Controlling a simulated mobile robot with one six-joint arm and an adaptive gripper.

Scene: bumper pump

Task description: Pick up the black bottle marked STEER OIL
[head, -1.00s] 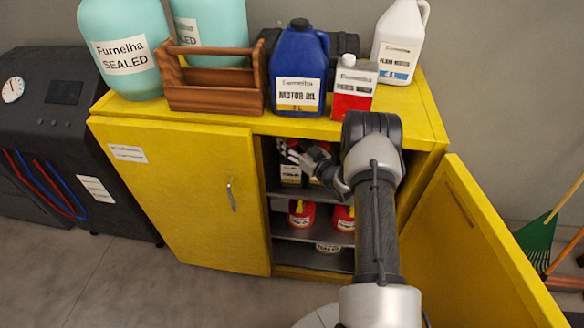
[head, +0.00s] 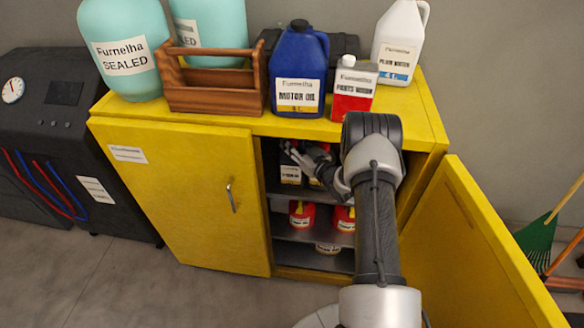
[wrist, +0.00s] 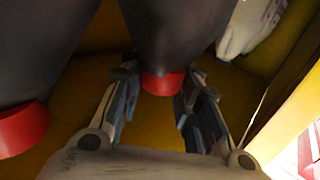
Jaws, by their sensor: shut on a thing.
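My gripper (head: 294,151) reaches into the upper shelf of the open yellow cabinet. In the wrist view, its fingers (wrist: 158,103) are shut on a black bottle (wrist: 175,35) near its red cap (wrist: 162,83). This view looks upside down, with the cap pointing to the bottom of the picture. A second black bottle (wrist: 40,45) with a red cap stands beside it on the left. In the head view, a black bottle with a pale label (head: 290,174) shows below my gripper. The label words are too small to read, and my arm hides part of the shelf.
The yellow cabinet's right door (head: 480,240) stands open; its left door (head: 180,195) is shut. Red containers (head: 302,213) stand on a lower shelf. A blue motor oil jug (head: 298,70) and a wooden carrier (head: 215,97) stand on top. A white item (wrist: 250,25) is near the gripper.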

